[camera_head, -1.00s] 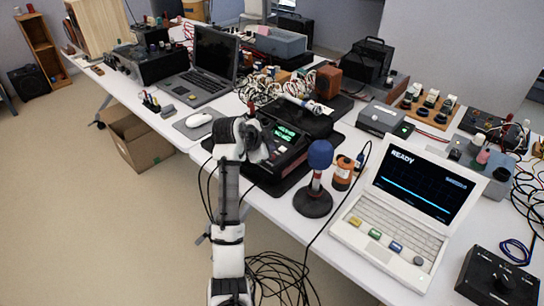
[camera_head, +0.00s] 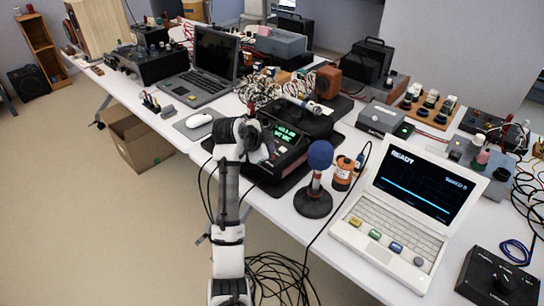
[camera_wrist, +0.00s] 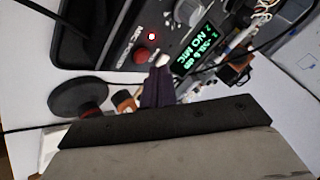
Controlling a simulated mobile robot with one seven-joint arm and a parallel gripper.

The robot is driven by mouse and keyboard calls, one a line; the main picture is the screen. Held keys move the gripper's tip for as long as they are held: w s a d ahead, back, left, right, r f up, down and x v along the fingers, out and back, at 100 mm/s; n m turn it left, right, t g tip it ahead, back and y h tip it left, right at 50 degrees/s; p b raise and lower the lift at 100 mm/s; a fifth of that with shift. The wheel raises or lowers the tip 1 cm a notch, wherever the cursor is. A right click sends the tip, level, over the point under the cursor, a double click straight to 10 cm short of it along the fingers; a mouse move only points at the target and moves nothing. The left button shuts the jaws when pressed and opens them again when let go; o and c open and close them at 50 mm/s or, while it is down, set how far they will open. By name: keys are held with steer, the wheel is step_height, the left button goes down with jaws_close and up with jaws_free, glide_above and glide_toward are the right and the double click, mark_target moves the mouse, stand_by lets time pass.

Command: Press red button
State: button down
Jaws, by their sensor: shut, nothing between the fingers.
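The red button (camera_wrist: 141,55) is a round cap on the face of a dark recorder-like device (camera_wrist: 112,35), next to a small lit red light (camera_wrist: 152,36). A green display (camera_wrist: 196,50) reading "NO MIC" is on the same device, which also shows in the head view (camera_head: 291,153). My gripper (camera_wrist: 161,66) is shut and empty. Its tip is just right of the red button in the wrist view; I cannot tell whether it touches the device. In the head view my arm hides the button and the fingertips.
A blue-topped microphone (camera_head: 320,154) on a round black base stands right of the device, with an orange canister (camera_head: 343,173) behind it. A white laptop-like unit (camera_head: 390,240) reads "READY". A mouse (camera_head: 198,120) lies left. Cables hang by the table edge.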

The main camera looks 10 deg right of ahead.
steer(key=shift+f, duration=0.1)
stand_by(0.5)
steer(key=shift+f, duration=0.4)
steer(key=shift+f+b, duration=0.45)
stand_by(0.6)
steer(key=shift+r, duration=0.1)
steer(key=shift+r+p, duration=0.7)
steer(key=shift+r, duration=0.15)
step_height(320, 180, up, 6)
steer(key=p, duration=0.4)
